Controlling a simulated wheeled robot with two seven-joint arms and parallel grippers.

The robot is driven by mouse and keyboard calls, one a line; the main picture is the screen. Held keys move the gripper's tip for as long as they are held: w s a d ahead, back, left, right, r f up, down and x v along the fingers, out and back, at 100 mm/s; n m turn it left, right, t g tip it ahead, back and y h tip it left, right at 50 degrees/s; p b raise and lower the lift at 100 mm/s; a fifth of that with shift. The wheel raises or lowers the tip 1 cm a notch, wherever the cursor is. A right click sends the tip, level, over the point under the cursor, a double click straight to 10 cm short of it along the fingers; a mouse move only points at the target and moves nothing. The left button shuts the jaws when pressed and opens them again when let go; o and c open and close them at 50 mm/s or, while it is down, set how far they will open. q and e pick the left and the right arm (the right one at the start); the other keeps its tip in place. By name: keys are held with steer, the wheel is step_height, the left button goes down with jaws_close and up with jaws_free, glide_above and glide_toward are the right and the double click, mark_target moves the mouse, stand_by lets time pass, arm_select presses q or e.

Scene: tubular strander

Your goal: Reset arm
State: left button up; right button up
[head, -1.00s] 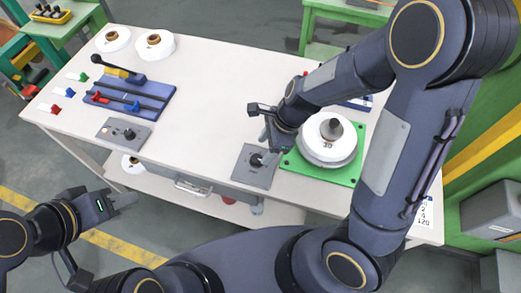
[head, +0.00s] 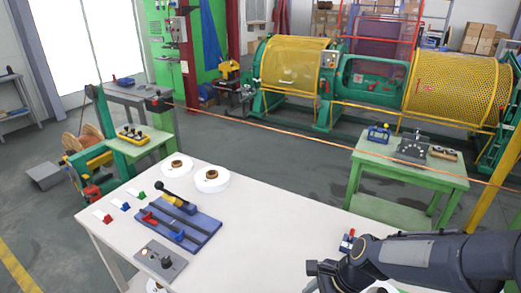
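My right arm (head: 425,258) reaches in from the right edge over the near right part of the white table (head: 265,220). Its wrist (head: 335,274) hangs low at the bottom edge of the head view. The fingers are cut off or hidden there, so I cannot tell if that gripper is open or shut. My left arm and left gripper are out of view.
On the table stand two white spools (head: 211,179), a blue fixture (head: 178,223) with a black-handled lever, and a grey plate (head: 160,260) with a knob. A green side table (head: 410,172) stands behind. The yellow-caged strander (head: 455,88) is at the back. The table's middle is clear.

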steer(key=s+d+r+n+t, duration=0.2)
steer(key=s+r+n, duration=0.3)
steer(key=n, duration=0.3)
steer(key=s+d+r+n+t+h, duration=0.1)
steer(key=s+d+r+n+t, duration=0.1)
steer(key=s+d+r+n, duration=0.3)
steer(key=shift+s+d+r+n+t, duration=0.2)
steer(key=shift+s+r+n+t, duration=0.15)
steer(key=shift+s+n, duration=1.1)
